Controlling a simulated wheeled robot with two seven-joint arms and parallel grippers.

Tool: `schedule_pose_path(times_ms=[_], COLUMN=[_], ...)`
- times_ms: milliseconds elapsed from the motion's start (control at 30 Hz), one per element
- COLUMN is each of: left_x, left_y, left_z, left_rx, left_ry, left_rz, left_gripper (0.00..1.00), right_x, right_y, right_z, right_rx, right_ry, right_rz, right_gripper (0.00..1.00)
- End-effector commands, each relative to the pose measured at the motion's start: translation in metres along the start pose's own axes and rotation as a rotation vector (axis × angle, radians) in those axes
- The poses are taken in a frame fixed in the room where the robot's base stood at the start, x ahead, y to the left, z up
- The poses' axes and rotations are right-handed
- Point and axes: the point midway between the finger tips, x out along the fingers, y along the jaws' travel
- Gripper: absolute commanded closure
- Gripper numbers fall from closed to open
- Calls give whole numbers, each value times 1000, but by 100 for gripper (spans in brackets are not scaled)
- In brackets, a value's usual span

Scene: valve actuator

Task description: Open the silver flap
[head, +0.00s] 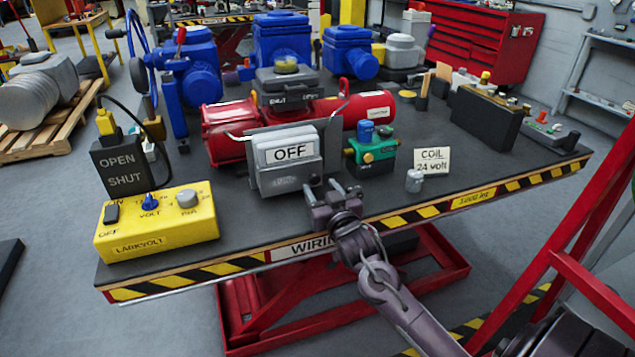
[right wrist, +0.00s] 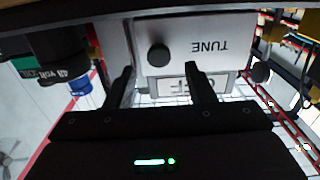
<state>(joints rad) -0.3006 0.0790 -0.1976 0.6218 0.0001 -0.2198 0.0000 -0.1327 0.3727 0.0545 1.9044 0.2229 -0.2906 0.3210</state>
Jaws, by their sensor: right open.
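A silver box (head: 288,181) with a white OFF plate (head: 290,151) stands near the front of the table, against the red actuator. I take its silver front cover for the flap; I cannot tell whether it is hinged open. My right gripper (head: 322,188) is open in front of the box's lower right side. In the right wrist view, the open fingers (right wrist: 158,70) straddle the part with the OFF plate (right wrist: 178,86). Beyond them is a silver panel (right wrist: 215,32) with a black knob (right wrist: 158,55) and upside-down TUNE lettering. Contact is unclear. My left gripper is out of view.
A green device with a blue cap (head: 371,152) and a small silver cylinder (head: 414,181) stand right of the box. The striped table edge (head: 400,213) runs beneath my right arm.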

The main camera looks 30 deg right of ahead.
Motion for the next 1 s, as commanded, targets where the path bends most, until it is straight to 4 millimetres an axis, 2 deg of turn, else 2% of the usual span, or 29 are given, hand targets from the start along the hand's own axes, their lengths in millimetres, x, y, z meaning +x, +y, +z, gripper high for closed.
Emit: schedule_pose_path(times_ms=[67,200,533,900,1000], left_x=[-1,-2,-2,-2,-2], left_y=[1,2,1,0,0], left_z=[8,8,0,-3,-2], left_rx=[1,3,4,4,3], left_ry=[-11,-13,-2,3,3], left_rz=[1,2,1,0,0], left_gripper=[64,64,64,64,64], right_x=[12,24,28,28,28], right_y=[0,0,0,0,0], right_z=[-1,0,0,0,0], right_rx=[-1,-1,-1,-1,-1], right_ry=[1,1,0,0,0], right_rz=[0,0,0,0,0], right_gripper=[51,51,51,98,100])
